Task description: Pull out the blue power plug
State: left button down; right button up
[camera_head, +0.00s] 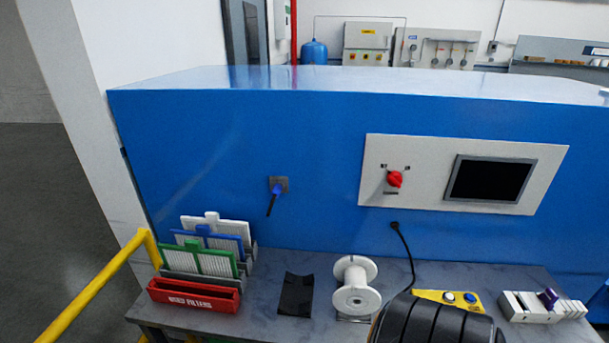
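The blue power plug (275,190) sits in a small dark grey socket (281,182) on the front of the large blue machine (200,140). A short dark cord (270,207) hangs down from the plug. The plug appears seated in the socket, but it is too small to see its fit exactly. Neither of my grippers can be made out in the head view, and nothing touches the plug.
A grey table (262,270) runs below the plug, with a red filter rack (195,295), a black sheet (296,294) and a white spool (356,288). A yellow rail (93,287) stands at left. A dark ribbed shape covers the bottom edge. Space before the plug is clear.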

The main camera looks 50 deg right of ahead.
aim_at(277, 188)
jog(key=i+j+z, duration=0.2)
jog(key=z, duration=0.2)
jog(key=i+j+z, duration=0.25)
jog(key=z, duration=0.2)
jog(key=i+j+z, duration=0.15)
jog(key=j+z, duration=0.25)
jog(key=i+j+z, duration=0.1)
jog(key=j+z, duration=0.75)
jog(key=i, duration=0.05)
